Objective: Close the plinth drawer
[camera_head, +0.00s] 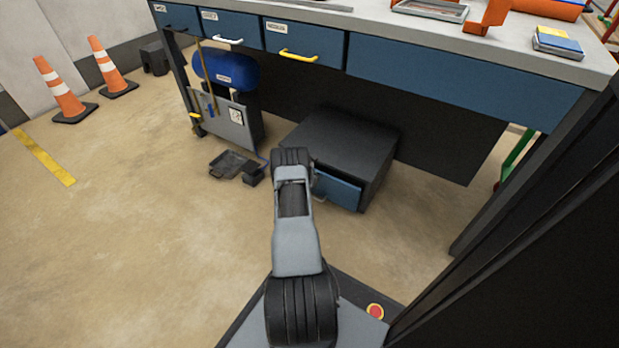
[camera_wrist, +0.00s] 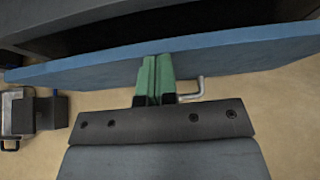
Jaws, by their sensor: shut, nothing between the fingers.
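The plinth drawer (camera_head: 339,190) is a blue front low on the dark cabinet (camera_head: 345,140) under the workbench. It stands open, out from the cabinet. In the wrist view its blue front (camera_wrist: 245,57) crosses the picture, with a dark gap behind it. My gripper (camera_wrist: 154,68) has green fingers, pressed together and empty. The fingertips are at the drawer front, left of its silver handle (camera_wrist: 192,91); whether they touch it I cannot tell. In the head view my arm hides the gripper and part of the drawer.
The workbench (camera_head: 480,50) overhangs the cabinet. A grey tray (camera_head: 230,164) and small dark box (camera_head: 253,176) lie on the floor to the left, beside a grey panel (camera_head: 222,118) below a blue tank (camera_head: 230,71). Open floor (camera_head: 150,230) lies left, with two traffic cones (camera_head: 62,92) farther back.

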